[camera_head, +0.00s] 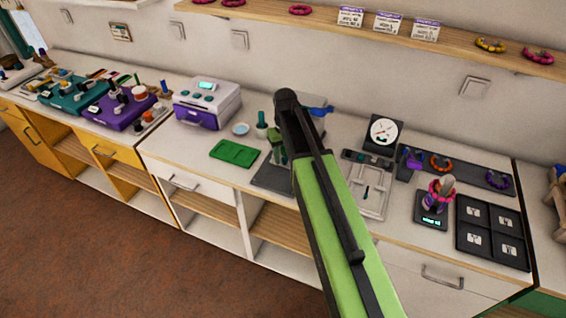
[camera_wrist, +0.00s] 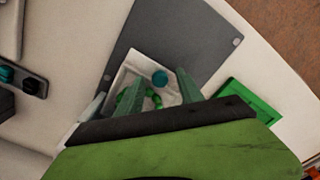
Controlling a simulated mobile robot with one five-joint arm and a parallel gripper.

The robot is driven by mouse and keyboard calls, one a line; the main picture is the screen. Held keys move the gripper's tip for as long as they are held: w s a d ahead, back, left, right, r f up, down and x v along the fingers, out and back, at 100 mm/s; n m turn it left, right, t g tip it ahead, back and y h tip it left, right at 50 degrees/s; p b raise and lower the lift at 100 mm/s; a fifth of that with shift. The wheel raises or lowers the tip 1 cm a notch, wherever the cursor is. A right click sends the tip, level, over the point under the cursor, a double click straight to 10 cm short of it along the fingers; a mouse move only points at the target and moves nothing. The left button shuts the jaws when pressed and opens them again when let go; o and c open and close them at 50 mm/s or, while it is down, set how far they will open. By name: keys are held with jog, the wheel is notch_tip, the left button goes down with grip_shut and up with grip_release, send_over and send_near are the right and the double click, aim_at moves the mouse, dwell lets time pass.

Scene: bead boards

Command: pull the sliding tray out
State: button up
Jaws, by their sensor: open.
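In the wrist view, a small pale tray (camera_wrist: 139,72) lies on a dark grey base plate (camera_wrist: 185,42). Green beads (camera_wrist: 154,98) and a round teal knob (camera_wrist: 160,78) show on the tray. My gripper (camera_wrist: 158,82) is open, its two fingers reaching over the tray with the knob between them. I cannot tell whether the fingers touch anything. The near part of the tray is hidden by my gripper. In the head view, the grey base plate (camera_head: 268,181) shows left of my arm, which hides most of the rest.
A green tray (camera_head: 234,153) lies left of the base plate. A white and purple machine (camera_head: 207,103) stands farther left. To the right are a dial gauge (camera_head: 383,132), a scale with a bracelet stand (camera_head: 432,208) and a black compartment tray (camera_head: 491,233). The floor in front is clear.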

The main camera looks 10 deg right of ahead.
jog(key=shift+r, duration=0.1)
grip_shut()
jog(key=shift+s, duration=0.1)
dwell(1.2)
